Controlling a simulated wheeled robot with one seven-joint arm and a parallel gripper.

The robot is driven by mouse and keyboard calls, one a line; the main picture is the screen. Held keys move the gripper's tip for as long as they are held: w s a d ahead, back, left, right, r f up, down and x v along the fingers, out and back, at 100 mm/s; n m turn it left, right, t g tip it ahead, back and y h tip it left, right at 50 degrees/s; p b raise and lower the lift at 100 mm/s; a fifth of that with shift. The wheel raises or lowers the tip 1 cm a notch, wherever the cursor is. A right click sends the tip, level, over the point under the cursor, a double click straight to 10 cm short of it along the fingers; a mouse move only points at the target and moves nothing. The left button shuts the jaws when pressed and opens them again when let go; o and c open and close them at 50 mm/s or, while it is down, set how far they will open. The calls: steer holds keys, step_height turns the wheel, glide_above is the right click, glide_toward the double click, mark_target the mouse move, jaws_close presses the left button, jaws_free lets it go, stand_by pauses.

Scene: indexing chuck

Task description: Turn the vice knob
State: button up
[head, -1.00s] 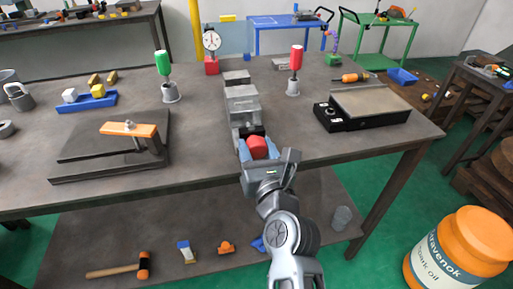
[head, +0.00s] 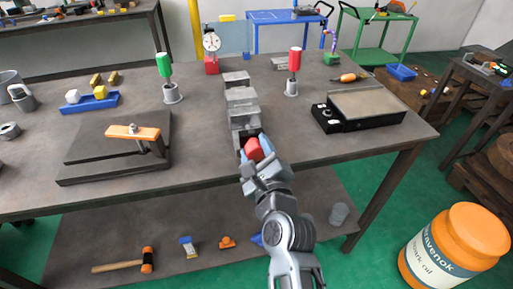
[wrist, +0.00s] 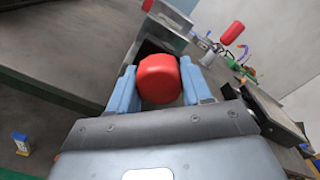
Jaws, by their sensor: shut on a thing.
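The vice (head: 242,105) is a grey metal block device on the bench, near its front edge. Its red knob (head: 253,149) faces me at the front end and also shows large in the wrist view (wrist: 158,79). My gripper (head: 256,153) is at the knob, with one blue finger (wrist: 124,92) on its left and the other on its right in the wrist view. The fingers are shut on the knob. In the head view the gripper is tilted relative to the vice, and it covers part of the knob.
A green-handled tool (head: 165,78) stands left of the vice and a red-handled one (head: 294,70) right. A clamp plate with an orange bar (head: 133,132) lies left, and a black-sided grey plate (head: 365,105) lies right. The bench front edge runs close to my arm.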

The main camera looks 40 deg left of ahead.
steer(key=n, duration=0.6)
steer(key=shift+p, duration=0.35)
steer(key=n, duration=0.6)
steer(key=shift+t, duration=0.3)
steer(key=n+b, duration=0.2)
steer(key=n, duration=0.4)
steer(key=shift+n, duration=0.3)
steer(key=n+b, duration=0.3)
steer(key=n, duration=0.3)
steer(key=shift+t, duration=0.3)
steer(key=n+b, duration=0.1)
steer(key=n, duration=0.2)
steer(key=shift+n, duration=0.4)
steer(key=n, duration=0.3)
steer(key=shift+n, duration=0.4)
steer(key=n, duration=0.3)
steer(key=shift+s+r+n, duration=0.1)
steer(key=shift+n, duration=0.2)
steer(key=n, duration=0.3)
steer(key=shift+n+p, duration=0.4)
steer(key=n+p, duration=0.2)
steer(key=n, duration=0.3)
steer(key=shift+n+p, duration=0.3)
steer(key=shift+p, duration=0.05)
steer(key=n+p, duration=0.2)
steer(key=n, duration=0.2)
steer(key=shift+a, duration=0.1)
steer(key=shift+n+y, duration=0.3)
steer(key=shift+n, duration=0.1)
